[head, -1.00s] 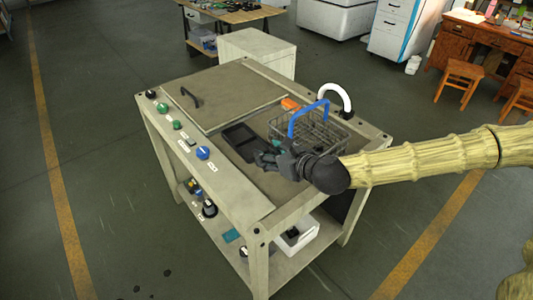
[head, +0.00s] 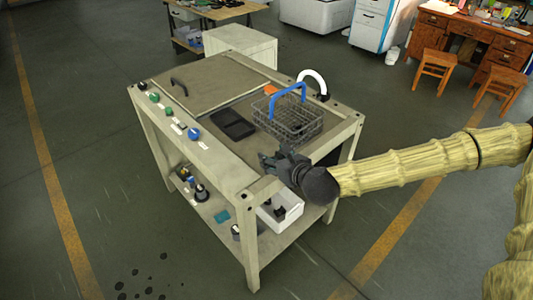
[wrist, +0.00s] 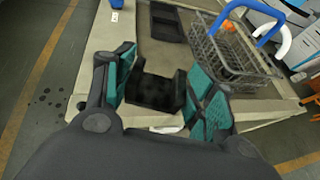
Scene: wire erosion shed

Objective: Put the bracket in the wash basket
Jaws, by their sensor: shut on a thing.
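The bracket (wrist: 155,92) is a black angular piece between the teal finger pads in the wrist view. My gripper (wrist: 165,95) is shut on it. In the head view my gripper (head: 272,160) is over the near right edge of the bench, and I cannot make out the bracket there. The wash basket (head: 290,127) is a grey wire basket with a blue handle, standing on the bench beyond my gripper. It also shows in the wrist view (wrist: 235,55), to the upper right of the bracket and apart from it.
A shallow black tray (head: 232,124) lies on the bench left of the basket. A white curved pipe (head: 314,80) and an orange item (head: 270,90) are behind the basket. Knobs (head: 194,133) line the bench's left edge. A white bin (head: 281,207) is on the lower shelf.

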